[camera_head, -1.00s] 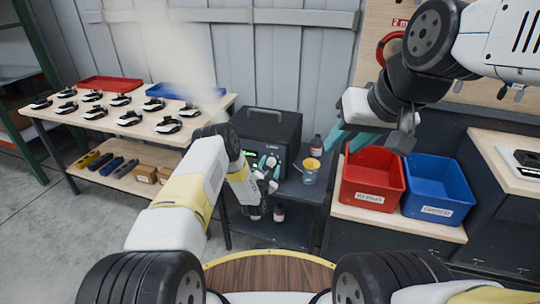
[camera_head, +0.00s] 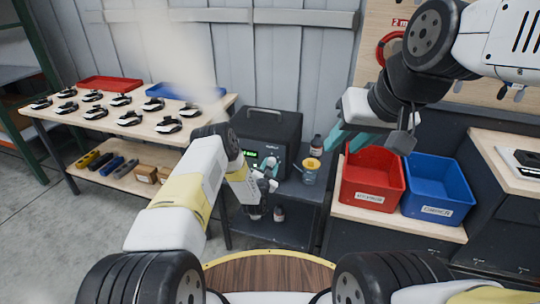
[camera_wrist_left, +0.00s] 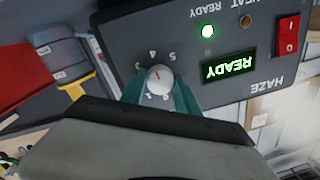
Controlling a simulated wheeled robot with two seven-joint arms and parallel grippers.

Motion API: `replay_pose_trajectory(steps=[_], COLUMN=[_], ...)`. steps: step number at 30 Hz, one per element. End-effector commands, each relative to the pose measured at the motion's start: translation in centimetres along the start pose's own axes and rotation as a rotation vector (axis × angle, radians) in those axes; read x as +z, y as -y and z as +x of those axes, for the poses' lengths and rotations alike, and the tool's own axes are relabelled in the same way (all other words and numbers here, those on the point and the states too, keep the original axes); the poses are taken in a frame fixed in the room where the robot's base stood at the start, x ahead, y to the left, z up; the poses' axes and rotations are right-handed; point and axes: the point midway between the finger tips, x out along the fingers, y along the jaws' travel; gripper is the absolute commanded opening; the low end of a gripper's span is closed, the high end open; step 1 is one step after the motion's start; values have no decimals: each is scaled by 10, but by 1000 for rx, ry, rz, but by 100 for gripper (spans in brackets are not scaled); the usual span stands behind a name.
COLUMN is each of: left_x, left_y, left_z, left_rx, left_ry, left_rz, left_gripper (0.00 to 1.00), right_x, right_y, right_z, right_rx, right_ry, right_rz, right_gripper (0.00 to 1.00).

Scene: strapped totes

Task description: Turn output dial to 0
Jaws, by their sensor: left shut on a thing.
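The output dial (camera_wrist_left: 160,78) is a small round light knob with a red pointer line, on the dark front panel of the haze machine (camera_wrist_left: 110,30). The wrist view shows the panel upside down, with numerals around the dial. The pointer points toward the 4 and 5 side; its exact reading is unclear. My left gripper (camera_wrist_left: 160,95) is shut on the dial, its teal fingers on either side. In the head view the machine (camera_head: 268,130) stands on a dark cart, and the dial is hard to make out. My right gripper (camera_head: 347,139) is open and empty above the red bin.
A yellow-topped cup (camera_head: 310,170) and a bottle (camera_head: 316,146) stand right of the machine on the dark cart (camera_head: 300,195). A red bin (camera_head: 372,178) and blue bin (camera_head: 438,188) are further right. A wooden table (camera_head: 150,128) with several devices is left.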

Motion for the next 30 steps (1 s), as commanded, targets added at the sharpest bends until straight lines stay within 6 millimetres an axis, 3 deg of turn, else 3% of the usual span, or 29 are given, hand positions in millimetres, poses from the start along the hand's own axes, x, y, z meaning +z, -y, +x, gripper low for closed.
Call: replay_pose_trajectory(steps=[30], left_x=[0], left_y=[2], left_z=[0], left_rx=[36], left_ry=[59], left_rz=[-921], left_gripper=[0], right_x=[0], right_y=[0], right_z=[0], right_rx=[0], right_ry=[0], right_rz=[0], right_gripper=[36])
